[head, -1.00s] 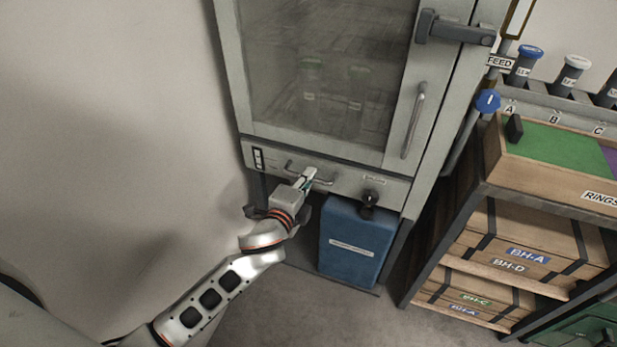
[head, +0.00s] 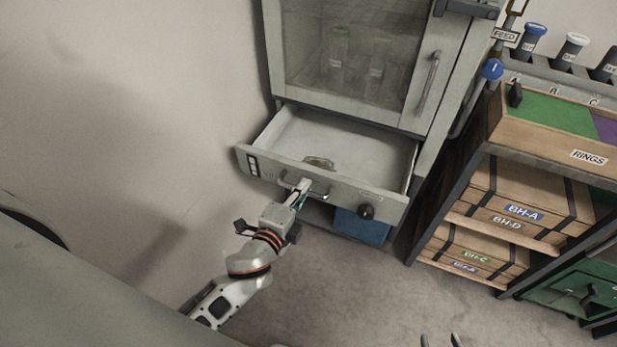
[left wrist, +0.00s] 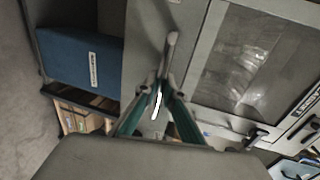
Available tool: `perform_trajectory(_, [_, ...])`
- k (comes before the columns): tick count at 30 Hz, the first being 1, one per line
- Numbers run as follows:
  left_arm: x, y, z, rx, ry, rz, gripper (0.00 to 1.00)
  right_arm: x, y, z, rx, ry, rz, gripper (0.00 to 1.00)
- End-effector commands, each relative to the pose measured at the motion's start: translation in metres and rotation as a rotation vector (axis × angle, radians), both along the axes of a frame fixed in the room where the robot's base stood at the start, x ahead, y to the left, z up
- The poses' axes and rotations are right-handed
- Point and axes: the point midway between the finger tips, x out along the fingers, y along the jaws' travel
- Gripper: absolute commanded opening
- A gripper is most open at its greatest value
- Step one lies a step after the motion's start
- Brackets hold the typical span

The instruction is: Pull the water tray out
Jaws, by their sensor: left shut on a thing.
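The water tray (head: 345,190) is a pale grey drawer under the glass-doored cabinet, standing well out with its open inside showing. Its front has a bar handle (head: 326,193), a dark knob and a small black-and-white marking. My left gripper (head: 301,187) is shut on the handle from the front. In the left wrist view the fingers (left wrist: 160,92) close around the handle bar (left wrist: 171,45). Two fingertips of my right gripper (head: 440,341) show apart at the bottom edge of the head view; the rest is out of frame.
The cabinet (head: 410,120) stands above the tray. A blue container (head: 362,228) is partly hidden below it. A rack with a ring box (head: 545,140) and labelled boxes stands close on the right. The floor (head: 370,300) in front is clear.

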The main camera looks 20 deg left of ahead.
Motion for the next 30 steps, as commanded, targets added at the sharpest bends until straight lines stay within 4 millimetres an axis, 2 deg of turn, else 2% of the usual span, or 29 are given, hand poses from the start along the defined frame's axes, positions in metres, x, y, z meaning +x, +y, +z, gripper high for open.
perform_trajectory(6, [-0.0132, 0.0009, -0.0008, -0.001, 0.002, 0.001, 0.00, 0.0028, -0.0009, 0.0030, -0.001, -0.008, 0.003, 0.40])
perform_trajectory(16, [-0.0136, 0.0009, -0.0006, 0.000, 0.001, 0.001, 0.00, -0.0004, -0.0012, 0.0012, -0.003, -0.001, 0.005, 0.40])
perform_trajectory(18, [-0.0136, 0.0009, -0.0007, 0.000, 0.001, 0.001, 0.24, -0.0007, -0.0011, 0.0010, -0.003, -0.001, 0.005, 0.40])
perform_trajectory(30, [-0.0156, 0.0006, 0.0001, 0.000, 0.000, 0.000, 0.25, -0.0019, -0.0005, -0.0004, -0.004, 0.002, 0.008, 0.40])
